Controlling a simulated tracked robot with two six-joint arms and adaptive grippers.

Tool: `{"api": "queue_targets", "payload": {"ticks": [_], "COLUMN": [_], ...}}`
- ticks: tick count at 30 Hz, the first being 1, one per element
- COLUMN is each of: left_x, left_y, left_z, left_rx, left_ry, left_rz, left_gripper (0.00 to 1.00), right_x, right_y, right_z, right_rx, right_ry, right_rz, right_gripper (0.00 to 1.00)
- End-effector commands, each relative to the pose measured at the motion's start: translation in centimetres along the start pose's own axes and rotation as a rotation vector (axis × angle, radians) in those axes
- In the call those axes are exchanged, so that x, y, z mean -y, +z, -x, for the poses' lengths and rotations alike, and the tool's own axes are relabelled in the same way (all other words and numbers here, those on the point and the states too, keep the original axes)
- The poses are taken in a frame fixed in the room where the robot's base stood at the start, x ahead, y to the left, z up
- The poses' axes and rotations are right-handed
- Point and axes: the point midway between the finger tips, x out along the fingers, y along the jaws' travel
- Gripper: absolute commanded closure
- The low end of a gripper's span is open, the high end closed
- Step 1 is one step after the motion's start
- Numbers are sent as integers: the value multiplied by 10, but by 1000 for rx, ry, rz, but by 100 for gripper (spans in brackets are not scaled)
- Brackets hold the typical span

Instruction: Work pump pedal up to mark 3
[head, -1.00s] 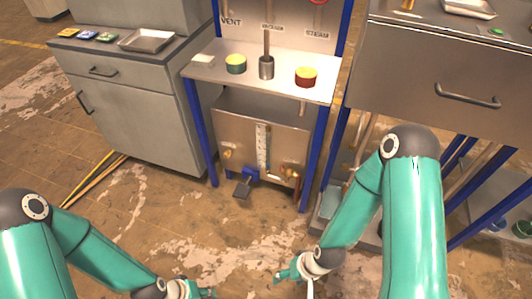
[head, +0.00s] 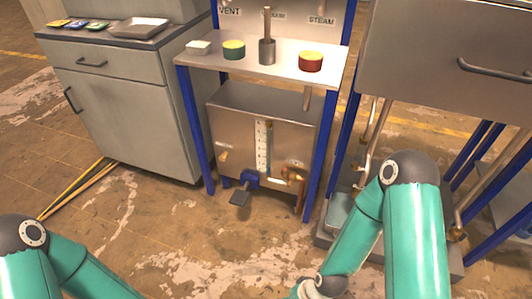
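The pump pedal (head: 241,197) is a dark plate on a blue mount, low at the front of the steel pump box (head: 230,118) under the table. A white scale with marks (head: 263,147) stands upright on the box front. The mark numbers are too small to read. My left arm comes in at the lower left, and its gripper is below the picture edge. My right arm comes in at the lower right. Its wrist shows at the bottom edge, and its fingers are out of the picture. Neither arm touches the pedal.
The blue-legged table (head: 286,53) carries a green-and-yellow tin (head: 234,50), a red tin (head: 310,62) and a metal cup (head: 267,53). A grey cabinet (head: 130,110) stands left. Pipes and a pale container (head: 340,211) stand right of the table. The floor before the pedal is clear.

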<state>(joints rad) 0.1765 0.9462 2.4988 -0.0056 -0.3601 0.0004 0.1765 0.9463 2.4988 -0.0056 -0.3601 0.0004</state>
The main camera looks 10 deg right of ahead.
Motion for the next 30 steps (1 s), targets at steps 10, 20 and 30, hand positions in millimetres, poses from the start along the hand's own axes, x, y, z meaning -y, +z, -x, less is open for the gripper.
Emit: {"api": "queue_targets", "payload": {"ticks": [10, 20, 30], "left_x": [0, 0, 0], "left_y": [0, 0, 0], "left_z": [0, 0, 0], "left_rx": [0, 0, 0], "left_ry": [0, 0, 0], "left_rz": [0, 0, 0], "left_gripper": [60, 60, 60], "right_x": [0, 0, 0], "right_y": [0, 0, 0], "right_z": [0, 0, 0], "right_rx": [0, 0, 0], "right_ry": [0, 0, 0], "right_rz": [0, 0, 0], "right_gripper": [70, 100, 100]}}
